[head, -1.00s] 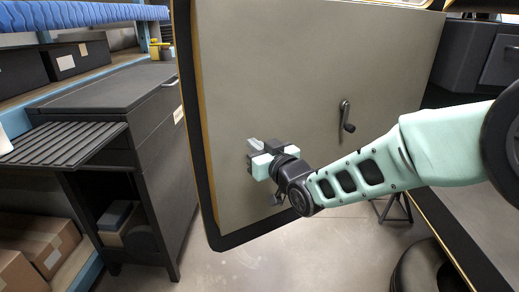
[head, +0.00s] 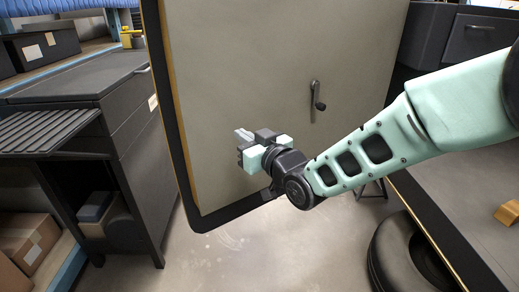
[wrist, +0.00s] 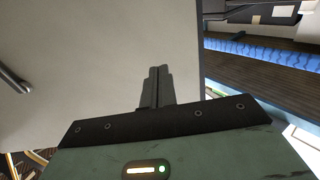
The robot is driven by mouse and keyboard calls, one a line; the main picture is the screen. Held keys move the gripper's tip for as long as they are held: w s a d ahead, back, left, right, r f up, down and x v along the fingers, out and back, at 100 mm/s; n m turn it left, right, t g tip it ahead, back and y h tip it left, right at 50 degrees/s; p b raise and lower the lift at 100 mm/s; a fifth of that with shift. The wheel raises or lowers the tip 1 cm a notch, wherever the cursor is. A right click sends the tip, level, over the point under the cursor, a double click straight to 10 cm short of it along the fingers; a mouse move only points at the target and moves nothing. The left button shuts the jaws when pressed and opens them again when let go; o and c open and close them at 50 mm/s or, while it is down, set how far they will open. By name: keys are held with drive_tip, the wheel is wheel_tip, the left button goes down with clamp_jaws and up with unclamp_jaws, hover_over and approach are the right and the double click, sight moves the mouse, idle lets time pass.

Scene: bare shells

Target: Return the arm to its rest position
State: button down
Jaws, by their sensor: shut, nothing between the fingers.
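My gripper (head: 243,136) is at the end of my mint-green arm, in front of the lower left part of a large beige door panel (head: 270,70). Its fingers are together with nothing between them. They also show closed in the wrist view (wrist: 156,85), with the panel (wrist: 90,50) behind them. I cannot tell how far the fingertips are from the panel. A dark crank handle (head: 317,95) is on the panel, to the right of the gripper and apart from it.
A dark cabinet (head: 130,125) with a ribbed shelf stands at the left. Cardboard boxes (head: 30,240) sit low at the left. A tire (head: 400,255) lies on the floor at the lower right. The floor below the panel is clear.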

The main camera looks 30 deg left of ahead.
drive_tip(key=s+d+f+m+g+h, duration=0.1)
drive_tip(key=s+d+m+h, duration=0.3)
drive_tip(key=d, duration=0.8)
drive_tip(key=s+d+f+n+g+h, duration=0.1)
drive_tip(key=s+d+h, duration=0.3)
drive_tip(key=d, duration=0.8)
drive_tip(key=s+d+f+m+g+h, duration=0.1)
drive_tip(key=s+d+g+h, duration=0.25)
drive_tip(key=s+d, duration=0.5)
drive_tip(key=s+d+m+g+h, duration=0.2)
drive_tip(key=s+d+h, duration=0.3)
drive_tip(key=d, duration=0.7)
wheel_tip(320, 180, up, 15)
drive_tip(key=s+p, duration=0.1)
drive_tip(key=p, duration=1.4)
drive_tip(key=shift+s+d+y, duration=0.2)
drive_tip(key=shift+s+y, duration=0.05)
drive_tip(key=shift+y, duration=0.1)
drive_tip(key=shift+d+f, duration=0.1)
drive_tip(key=shift+d, duration=0.05)
